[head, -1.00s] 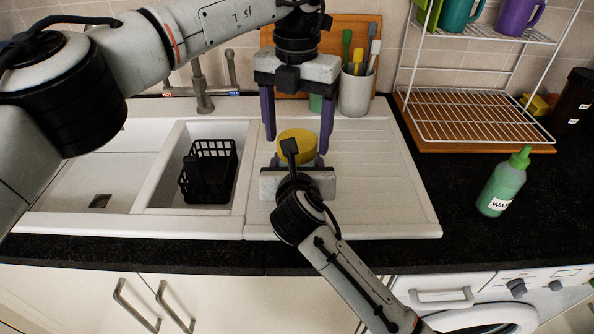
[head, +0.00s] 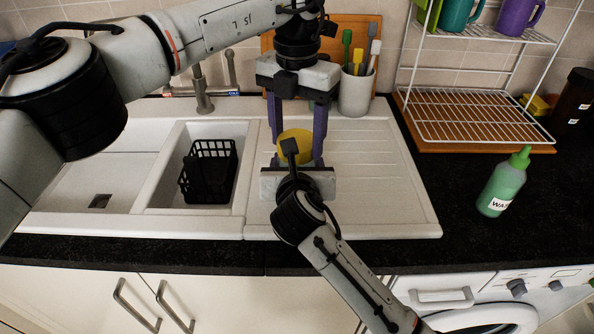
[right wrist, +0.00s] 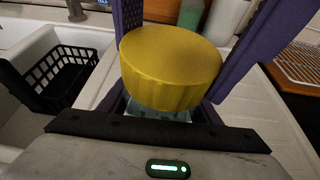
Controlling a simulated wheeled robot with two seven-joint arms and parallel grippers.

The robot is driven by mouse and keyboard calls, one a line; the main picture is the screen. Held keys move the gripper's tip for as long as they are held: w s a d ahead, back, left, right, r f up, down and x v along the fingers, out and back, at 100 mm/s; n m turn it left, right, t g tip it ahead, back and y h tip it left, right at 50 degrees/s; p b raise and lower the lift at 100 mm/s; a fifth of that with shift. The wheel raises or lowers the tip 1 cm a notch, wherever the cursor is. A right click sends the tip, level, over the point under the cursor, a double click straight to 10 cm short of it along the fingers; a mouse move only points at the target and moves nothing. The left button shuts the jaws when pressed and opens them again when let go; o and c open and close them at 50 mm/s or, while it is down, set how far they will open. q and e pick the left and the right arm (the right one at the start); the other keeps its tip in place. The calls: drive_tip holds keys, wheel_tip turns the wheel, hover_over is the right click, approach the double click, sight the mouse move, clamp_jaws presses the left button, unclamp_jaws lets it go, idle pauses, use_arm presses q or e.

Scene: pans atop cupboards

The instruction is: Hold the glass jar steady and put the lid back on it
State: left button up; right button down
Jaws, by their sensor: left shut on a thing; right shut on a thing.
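My right gripper (head: 297,168) comes from the front, low over the drainer, and is shut on the jar. Its own body hides the jar in the head view.
The white drainer (head: 385,190) is clear to the right. A black basket (head: 208,172) stands in the sink to the left. A utensil pot (head: 356,92) stands behind. A green bottle (head: 502,184) and a wire rack (head: 470,115) are to the right.

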use_arm(q)
drive_tip(key=o, duration=1.3)
drive_tip(key=shift+f, duration=0.1)
drive_tip(key=shift+c, duration=0.2)
wheel_tip(320, 180, up, 8)
drive_tip(key=shift+f, duration=0.25)
use_arm(e)
drive_tip(key=c, duration=0.5)
unclamp_jaws()
drive_tip(key=shift+c, duration=0.2)
